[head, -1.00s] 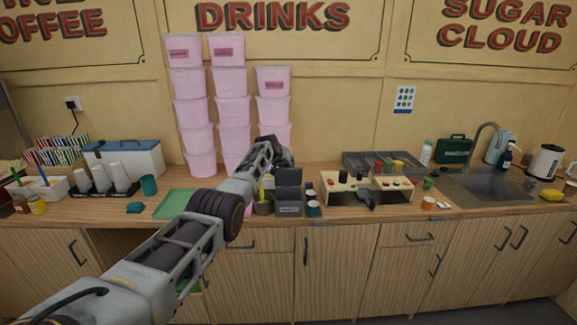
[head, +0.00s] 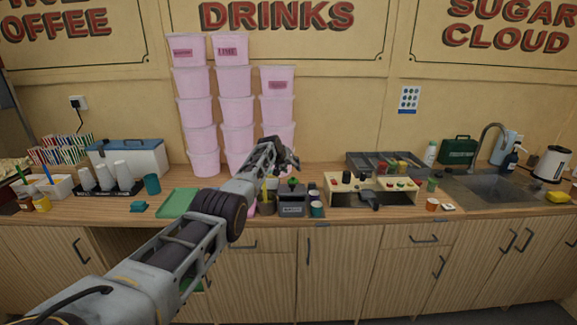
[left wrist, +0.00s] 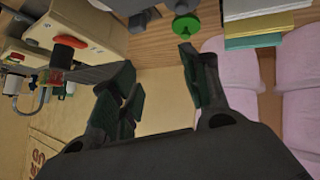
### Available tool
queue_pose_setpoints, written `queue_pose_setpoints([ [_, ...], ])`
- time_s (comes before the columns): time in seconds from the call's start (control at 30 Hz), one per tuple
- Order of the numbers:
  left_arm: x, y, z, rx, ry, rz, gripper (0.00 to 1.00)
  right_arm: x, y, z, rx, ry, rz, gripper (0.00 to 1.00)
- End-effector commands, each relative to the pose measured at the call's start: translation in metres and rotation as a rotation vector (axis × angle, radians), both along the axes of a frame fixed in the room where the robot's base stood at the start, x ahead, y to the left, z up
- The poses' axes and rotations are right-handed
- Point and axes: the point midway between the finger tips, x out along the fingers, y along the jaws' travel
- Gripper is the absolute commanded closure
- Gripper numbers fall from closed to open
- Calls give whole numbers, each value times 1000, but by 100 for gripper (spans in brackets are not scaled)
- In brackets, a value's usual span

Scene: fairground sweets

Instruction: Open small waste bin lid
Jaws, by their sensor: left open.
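The small dark grey bin (head: 291,208), with a pale label on its front, stands on the counter near the middle in the head view. Its top looks dark, and I see no panel standing upright above it; the exact lid position is hard to tell. My left gripper (head: 290,160) is above and behind the bin, apart from it, its fingers pointing right. In the left wrist view, the left gripper (left wrist: 158,85) has its fingers spread with nothing between them. I cannot make out the bin there. My right gripper is out of view.
Pink tubs (head: 236,112) are stacked behind my left arm. Dark cups (head: 317,208) stand close to the bin's right, then a cream control box (head: 345,183). A green tray (head: 178,202) lies to the left. The sink (head: 490,186) is far right.

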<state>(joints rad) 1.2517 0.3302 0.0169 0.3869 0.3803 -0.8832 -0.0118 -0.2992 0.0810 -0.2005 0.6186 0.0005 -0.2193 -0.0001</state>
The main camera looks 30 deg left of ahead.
Motion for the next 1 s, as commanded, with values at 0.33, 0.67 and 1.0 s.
queue_pose_setpoints([
  [0.33, -2, 1, 5, -1, -4, 0, 54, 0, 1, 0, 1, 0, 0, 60],
  [0.67, -9, 2, 11, -1, -3, 2, 54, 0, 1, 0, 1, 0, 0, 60],
  [1.0, -17, 1, 18, -1, -2, 1, 54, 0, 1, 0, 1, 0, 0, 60],
])
